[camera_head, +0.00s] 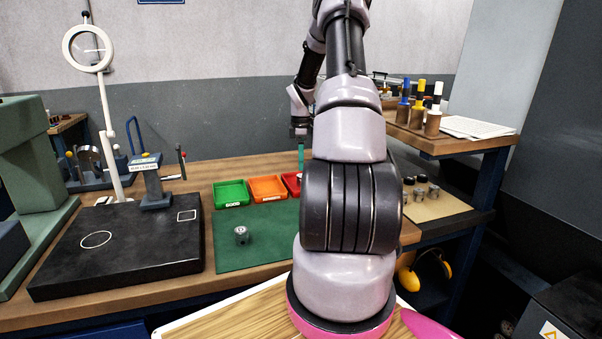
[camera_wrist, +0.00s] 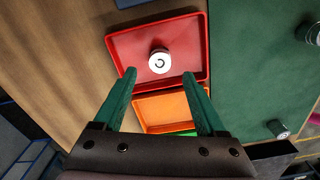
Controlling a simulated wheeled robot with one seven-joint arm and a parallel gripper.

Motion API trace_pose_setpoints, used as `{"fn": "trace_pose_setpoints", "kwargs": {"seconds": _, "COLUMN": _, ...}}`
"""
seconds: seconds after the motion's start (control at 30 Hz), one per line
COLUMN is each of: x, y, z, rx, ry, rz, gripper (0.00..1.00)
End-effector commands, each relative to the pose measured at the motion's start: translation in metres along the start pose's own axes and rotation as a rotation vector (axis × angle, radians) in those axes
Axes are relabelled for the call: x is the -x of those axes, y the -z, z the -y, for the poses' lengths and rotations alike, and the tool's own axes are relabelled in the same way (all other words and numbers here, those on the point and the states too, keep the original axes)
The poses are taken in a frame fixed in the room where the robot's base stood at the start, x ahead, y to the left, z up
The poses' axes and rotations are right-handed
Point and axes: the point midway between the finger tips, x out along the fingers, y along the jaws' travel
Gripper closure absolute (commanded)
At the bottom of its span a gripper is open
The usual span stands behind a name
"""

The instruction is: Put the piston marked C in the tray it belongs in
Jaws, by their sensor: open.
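The piston marked C (camera_wrist: 159,61) stands in the red tray (camera_wrist: 118,47), its lettered top facing up in the wrist view. My gripper (camera_wrist: 159,75) is open above the red tray, with its two green fingers apart and nothing held between them. The piston shows just past the fingertips, apart from both. In the head view the red tray (camera_head: 290,181) is partly hidden by my arm, and one green finger of my gripper (camera_head: 301,157) shows above it. The orange tray (camera_head: 267,189) and the green tray (camera_head: 231,194), labelled GOOD, stand beside it.
Another piston (camera_head: 241,235) stands on the green mat (camera_head: 232,259). A further piston (camera_wrist: 312,34) is at the wrist view's right edge. A black plate (camera_head: 120,262) with a gauge stand lies left. Several parts stand on the right-hand shelves. The mat's front is clear.

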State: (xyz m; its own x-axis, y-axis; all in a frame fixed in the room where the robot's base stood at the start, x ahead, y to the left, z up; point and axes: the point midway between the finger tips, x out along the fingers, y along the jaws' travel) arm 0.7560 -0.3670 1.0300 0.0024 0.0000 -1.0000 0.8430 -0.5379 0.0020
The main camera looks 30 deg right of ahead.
Motion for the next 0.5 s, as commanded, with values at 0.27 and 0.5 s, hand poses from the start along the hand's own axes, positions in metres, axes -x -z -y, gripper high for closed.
{"fn": "trace_pose_setpoints", "kwargs": {"seconds": 0.27, "x": 0.047, "y": 0.0, "z": 0.0, "rx": -0.001, "ry": -0.001, "rz": 0.0, "gripper": 0.27}}
{"fn": "trace_pose_setpoints", "kwargs": {"seconds": 0.5, "x": 0.076, "y": 0.011, "z": 0.01, "rx": -0.039, "ry": -0.02, "rz": 0.001, "gripper": 0.27}}
